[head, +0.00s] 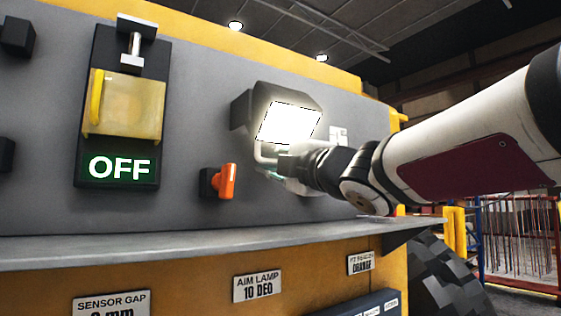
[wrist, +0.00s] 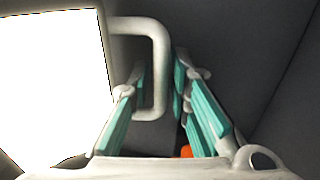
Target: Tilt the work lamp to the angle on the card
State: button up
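The work lamp (head: 289,121) is lit, mounted on the grey panel. Its bright face fills the left of the wrist view (wrist: 55,80). A pale U-shaped handle (wrist: 160,50) sticks out from the lamp's side; in the head view it shows below the face. My gripper (wrist: 160,80) has its teal-padded fingers apart, one on each side of the handle's outer bar. A gap shows between the bar and the right finger; contact on the left is unclear. In the head view my gripper (head: 272,168) is just below the lamp. The card (head: 259,288) reads "AIM LAMP 10 DEG".
An orange knob (head: 227,181) sits left of my gripper. Further left is a yellow-covered switch (head: 123,105) above an "OFF" display (head: 118,167). A grey ledge (head: 190,247) runs below the panel. Other cards read "SENSOR GAP" (head: 111,304) and "ORANGE" (head: 361,263).

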aim_at(279, 127)
grip_shut()
jog(key=shift+s, duration=0.1)
jog(key=shift+v, duration=0.95)
jog(key=shift+s+d+r+p, duration=0.3)
jog(key=shift+s+d, duration=0.2)
jog(key=shift+s, duration=0.25)
jog(key=shift+s+d+r+p, duration=0.25)
jog(key=shift+s+d, duration=0.3)
jog(key=shift+s, duration=0.25)
jog(key=shift+r, duration=0.1)
grip_release()
